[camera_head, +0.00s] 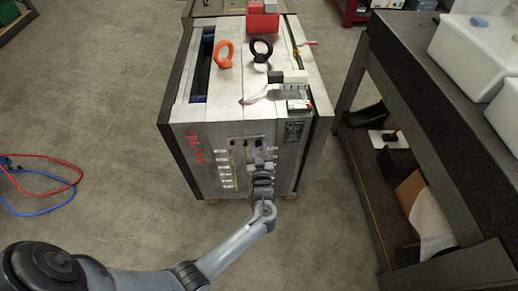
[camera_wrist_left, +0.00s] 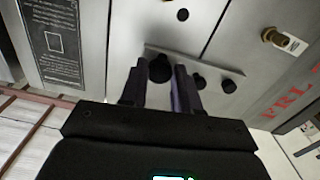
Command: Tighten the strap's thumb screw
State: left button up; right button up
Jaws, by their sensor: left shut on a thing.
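The mould base (camera_head: 205,140) is a large grey steel block standing in the middle of the head view. The strap (camera_wrist_left: 215,72) is a flat light metal bar on its front face, seen in the left wrist view. The thumb screw (camera_wrist_left: 160,67) is a black round knob at one end of the strap. My left gripper (camera_head: 261,166) reaches the front face from below. In the left wrist view its two fingers (camera_wrist_left: 161,82) stand on either side of the thumb screw and are shut on it. My right gripper is not in view.
Two more dark round parts (camera_wrist_left: 228,86) sit along the strap, close beside the fingers. Orange (camera_head: 225,52) and black (camera_head: 261,48) lifting eyes stand on top of the block. A dark bench (camera_head: 425,90) with white bins is at the right. Red and blue hoses (camera_head: 62,185) lie on the left floor.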

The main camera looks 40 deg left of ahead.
pick_arm(q)
jog(key=shift+r+m+p, duration=0.15)
jog(key=shift+m+p, duration=0.5)
jog(key=shift+m, duration=0.05)
jog(key=shift+m+p, duration=0.85)
jog(key=shift+m, duration=0.25)
jog(key=m+p, duration=0.2)
jog(key=m, duration=0.2)
jog(key=shift+a+m, duration=0.1)
jog(key=shift+m, duration=0.2)
jog(key=m+p, duration=0.2)
jog(key=m, duration=0.2)
jog(key=shift+m, duration=0.3)
jog(key=m+p, duration=0.1)
jog(key=m, duration=0.3)
jog(key=m+p, duration=0.1)
jog(key=m, duration=0.4)
jog(key=shift+s, duration=0.1)
jog(key=m, duration=0.4)
jog(key=shift+m, duration=0.3)
jog(key=m, duration=0.6)
jog(key=shift+p, duration=0.3)
jog(key=m, duration=0.3)
jog(key=shift+m, duration=0.5)
